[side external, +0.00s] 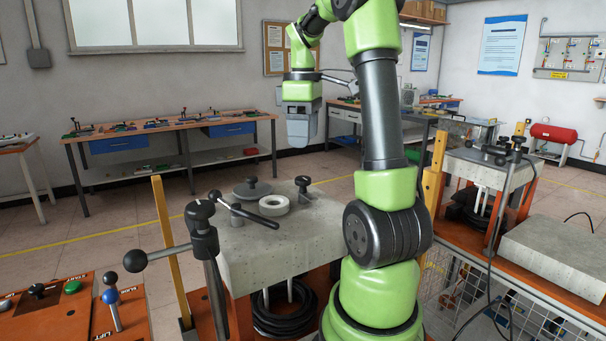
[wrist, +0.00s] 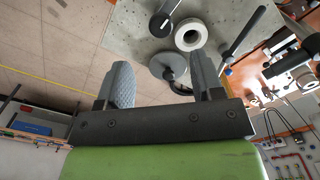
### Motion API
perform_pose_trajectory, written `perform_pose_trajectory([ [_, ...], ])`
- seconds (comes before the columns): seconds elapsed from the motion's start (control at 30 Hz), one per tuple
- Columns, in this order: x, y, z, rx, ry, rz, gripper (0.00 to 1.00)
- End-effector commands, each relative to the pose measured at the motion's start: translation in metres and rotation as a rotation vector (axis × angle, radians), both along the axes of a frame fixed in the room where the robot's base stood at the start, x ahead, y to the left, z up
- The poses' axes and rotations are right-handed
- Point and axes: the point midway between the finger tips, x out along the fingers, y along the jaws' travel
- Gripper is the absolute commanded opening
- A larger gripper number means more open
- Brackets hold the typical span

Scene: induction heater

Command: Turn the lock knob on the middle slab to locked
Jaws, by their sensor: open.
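The middle slab (side external: 290,238) is a grey concrete block in the centre of the side view; part of its top shows in the wrist view (wrist: 125,30). A black knob (side external: 303,185) stands at its back right, likely the lock knob; in the wrist view it is a round black knob (wrist: 160,26) with a white mark. I cannot tell its lock state. My gripper (side external: 299,138) is above and behind the slab, pointing down, apart from the knob. In the wrist view its fingers (wrist: 162,78) are spread and empty.
Near the knob are a white ring (side external: 274,205), a grey lid with a black handle (side external: 252,189) and a black bar lever (side external: 240,211). A tall black post with a side handle (side external: 204,240) stands front left. Another slab (side external: 560,245) lies at right. Space around my gripper looks free.

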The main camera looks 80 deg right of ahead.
Motion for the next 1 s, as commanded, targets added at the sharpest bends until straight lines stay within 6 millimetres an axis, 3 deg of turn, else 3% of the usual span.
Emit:
perform_pose_trajectory([
  [0.43,0.0,0.001,-0.072,0.002,0.001,-0.001,0.61],
  [0.6,0.0,0.001,-0.084,0.0,-0.001,-0.002,0.61],
  [0.87,0.001,0.001,-0.085,-0.003,-0.002,-0.002,0.61],
  [0.9,0.001,0.001,-0.085,-0.003,-0.002,-0.002,0.59],
  [1.0,0.001,0.001,-0.085,-0.003,-0.002,-0.002,0.36],
])
